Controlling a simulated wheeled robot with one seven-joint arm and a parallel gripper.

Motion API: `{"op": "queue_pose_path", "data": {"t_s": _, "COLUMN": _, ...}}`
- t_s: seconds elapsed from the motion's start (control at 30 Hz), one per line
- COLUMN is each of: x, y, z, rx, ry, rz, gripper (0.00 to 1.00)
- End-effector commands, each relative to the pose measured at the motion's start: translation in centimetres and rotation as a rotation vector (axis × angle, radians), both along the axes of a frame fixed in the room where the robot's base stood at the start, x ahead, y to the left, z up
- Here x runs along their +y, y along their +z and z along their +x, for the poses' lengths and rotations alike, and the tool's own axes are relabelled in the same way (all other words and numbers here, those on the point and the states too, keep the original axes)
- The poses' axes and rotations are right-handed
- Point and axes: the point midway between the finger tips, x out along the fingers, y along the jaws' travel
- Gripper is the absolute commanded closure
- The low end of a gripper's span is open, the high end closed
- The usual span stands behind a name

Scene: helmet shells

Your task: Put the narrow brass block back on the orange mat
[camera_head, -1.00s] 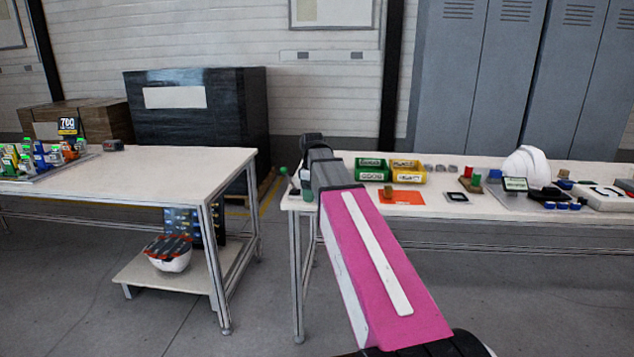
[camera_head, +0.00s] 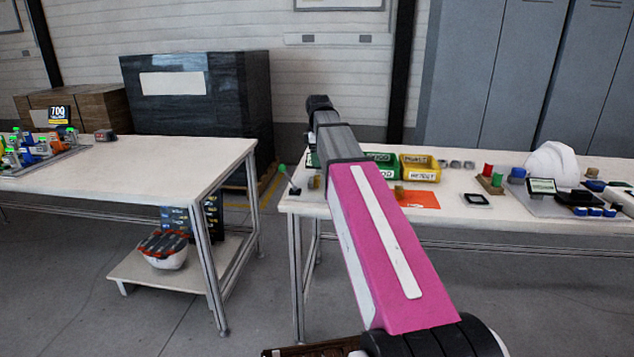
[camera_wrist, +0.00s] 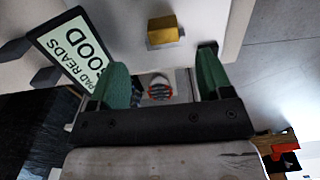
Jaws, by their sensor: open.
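A brass block (camera_wrist: 162,31) stands on a pale surface near its edge in the wrist view, ahead of my gripper (camera_wrist: 163,62). The green fingers are spread with nothing between them, apart from the block. In the head view the orange mat (camera_head: 420,200) lies on the right bench, partly hidden by my arm. A small brass-coloured piece (camera_head: 399,191) is on its left part. Another brass-coloured piece (camera_head: 314,182) shows left of my arm, near the bench's left end. I cannot tell for sure which piece the wrist view shows. My fingers are hidden in the head view.
A sign reading "PAD READS GOOD" (camera_wrist: 75,48) stands close to the left finger. Green (camera_head: 383,160) and yellow bins (camera_head: 420,168) stand behind the mat. A green-topped stick (camera_head: 287,178) is at the bench's left end. A floor gap separates the left table (camera_head: 150,165).

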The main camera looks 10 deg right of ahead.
Motion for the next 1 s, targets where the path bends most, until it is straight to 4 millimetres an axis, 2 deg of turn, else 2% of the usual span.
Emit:
{"op": "queue_pose_path", "data": {"t_s": 0.1, "x": 0.0, "y": -1.8, "z": -0.1, "rx": 0.001, "ry": -0.001, "rz": 0.0, "gripper": 0.28}}
{"op": "queue_pose_path", "data": {"t_s": 0.37, "x": -0.1, "y": -3.4, "z": -0.2, "rx": 0.001, "ry": -0.001, "rz": 0.0, "gripper": 0.28}}
{"op": "queue_pose_path", "data": {"t_s": 0.7, "x": -0.3, "y": -7.5, "z": -0.5, "rx": 0.001, "ry": -0.001, "rz": 0.0, "gripper": 0.28}}
{"op": "queue_pose_path", "data": {"t_s": 1.0, "x": -0.3, "y": -8.0, "z": -0.5, "rx": 0.0, "ry": -0.001, "rz": 0.0, "gripper": 0.28}}
